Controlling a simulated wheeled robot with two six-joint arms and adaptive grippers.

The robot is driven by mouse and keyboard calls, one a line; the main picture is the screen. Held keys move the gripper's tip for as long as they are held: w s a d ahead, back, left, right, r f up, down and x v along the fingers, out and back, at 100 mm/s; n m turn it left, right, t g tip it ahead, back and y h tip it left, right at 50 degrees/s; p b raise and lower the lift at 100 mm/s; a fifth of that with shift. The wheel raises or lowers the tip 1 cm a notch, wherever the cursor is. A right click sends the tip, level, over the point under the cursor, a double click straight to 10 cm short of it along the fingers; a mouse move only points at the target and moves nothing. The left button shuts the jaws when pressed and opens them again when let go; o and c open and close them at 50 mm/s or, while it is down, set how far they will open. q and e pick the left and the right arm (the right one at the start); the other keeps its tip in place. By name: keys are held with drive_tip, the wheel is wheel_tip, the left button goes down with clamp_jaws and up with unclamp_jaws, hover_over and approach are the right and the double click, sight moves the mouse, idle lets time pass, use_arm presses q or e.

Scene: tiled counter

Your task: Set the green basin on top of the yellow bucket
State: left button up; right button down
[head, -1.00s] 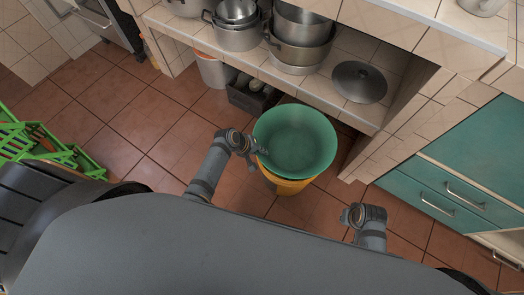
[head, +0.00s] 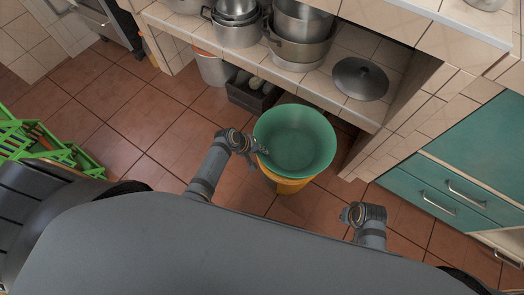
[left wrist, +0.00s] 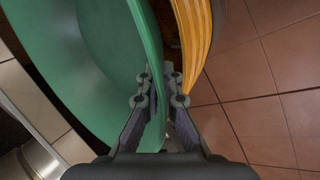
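The green basin (head: 296,138) sits over the yellow bucket (head: 287,186), covering its mouth and looking roughly level. The bucket's front wall shows below the basin. My left gripper (head: 258,147) is at the basin's left rim. In the left wrist view the basin (left wrist: 85,65) fills the left side, and the bucket (left wrist: 193,35) shows at upper right. The left fingers (left wrist: 160,88) stand apart on either side of the basin's edge, with a gap between the pads. My right gripper is hidden below its wrist link at lower right in the head view.
A tiled shelf with steel pots (head: 298,40) and a lid (head: 360,79) runs behind the basin. A dark crate (head: 252,95) and a white bin (head: 212,70) stand under it. Green drawers (head: 450,190) are at right. A green rack (head: 40,145) is at left; floor between is clear.

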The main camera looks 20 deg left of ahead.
use_arm(q)
drive_tip(key=o, duration=0.5)
drive_tip(key=shift+o, duration=0.2)
drive_tip(key=shift+s, duration=0.1)
drive_tip(key=v, duration=1.2)
